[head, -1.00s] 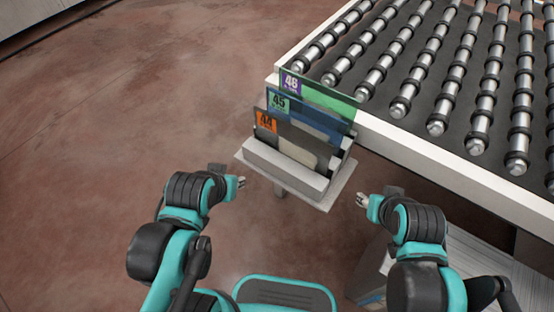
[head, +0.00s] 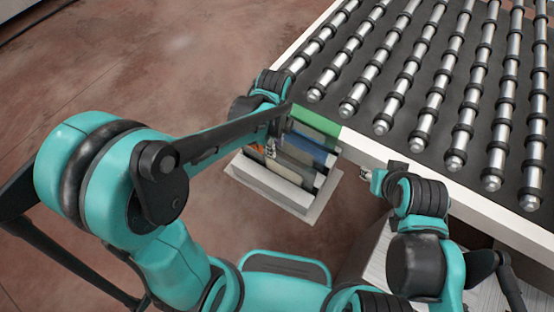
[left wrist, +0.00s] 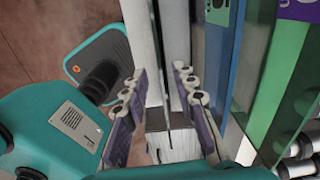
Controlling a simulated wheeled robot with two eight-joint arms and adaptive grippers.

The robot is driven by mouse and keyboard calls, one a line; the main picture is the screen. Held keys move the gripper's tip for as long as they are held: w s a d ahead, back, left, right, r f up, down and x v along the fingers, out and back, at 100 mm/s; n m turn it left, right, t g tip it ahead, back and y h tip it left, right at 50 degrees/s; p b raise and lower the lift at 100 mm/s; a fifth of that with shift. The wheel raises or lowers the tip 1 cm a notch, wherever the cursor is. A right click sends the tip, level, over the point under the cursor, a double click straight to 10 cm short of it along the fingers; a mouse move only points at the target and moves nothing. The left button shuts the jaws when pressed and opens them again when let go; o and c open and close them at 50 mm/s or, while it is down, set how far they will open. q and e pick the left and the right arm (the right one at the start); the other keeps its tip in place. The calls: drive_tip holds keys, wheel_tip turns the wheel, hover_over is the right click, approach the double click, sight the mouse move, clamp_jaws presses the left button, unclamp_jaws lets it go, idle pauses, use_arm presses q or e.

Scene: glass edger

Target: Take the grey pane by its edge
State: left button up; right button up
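The grey pane (head: 290,172) stands upright in the front slot of a pale rack (head: 260,182), partly hidden by my left arm in the head view. In the left wrist view the grey pane (left wrist: 164,65) shows edge-on as a thin dark strip. My left gripper (head: 270,149) is above the rack. In the left wrist view my left gripper (left wrist: 160,75) is open, with one finger on each side of the strip and visible gaps to both. My right gripper (head: 365,174) is right of the rack, away from the panes; its finger opening is too small to judge.
A blue pane (left wrist: 217,60) and a green pane (head: 316,123) stand behind the grey one, close to my left gripper's right finger. A roller conveyor (head: 440,75) with a white edge adjoins the rack. Open floor (head: 170,60) lies to the left.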

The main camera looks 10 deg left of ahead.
sight(277, 159)
use_arm(q)
drive_tip(key=shift+w+d+f+m, duration=0.15)
drive_tip(key=shift+f+m, duration=0.1)
drive_tip(key=shift+m, duration=0.05)
drive_tip(key=shift+f, duration=0.4)
wheel_tip(277, 159, down, 7)
drive_tip(key=b, duration=0.3)
drive_tip(key=shift+d+f, duration=0.1)
drive_tip(key=shift+c, duration=0.9)
clamp_jaws()
